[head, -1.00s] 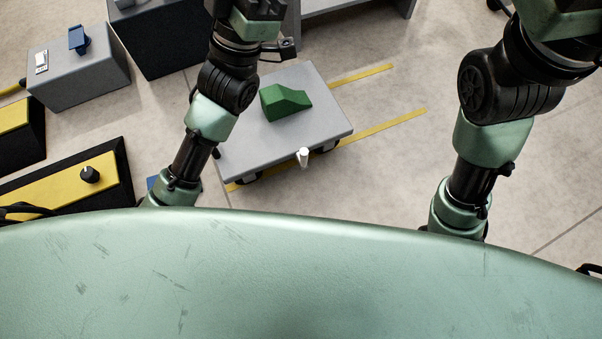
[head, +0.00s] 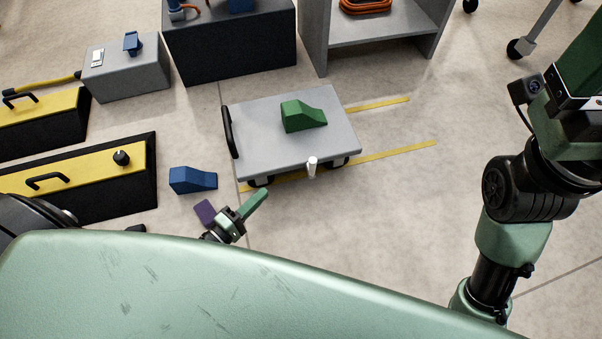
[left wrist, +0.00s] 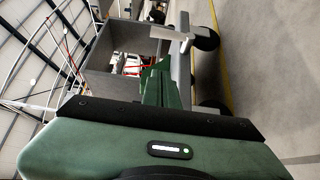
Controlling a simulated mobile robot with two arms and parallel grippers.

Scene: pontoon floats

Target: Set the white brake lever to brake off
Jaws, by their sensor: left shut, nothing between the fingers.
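My left gripper (head: 256,199) is shut and empty, low in front of the cart's near left corner. Its green fingers show in the left wrist view (left wrist: 160,84), pointing toward the lever with a gap visible in the head view. My right gripper is out of view; only my right arm shows at the right.
A green wedge (head: 303,116) lies on the cart. A blue wedge (head: 193,180) and a purple block (head: 205,212) are left of the gripper. Yellow-topped black floats (head: 75,172) stand at left, a grey shelf (head: 385,28) behind. Floor right of the cart is clear.

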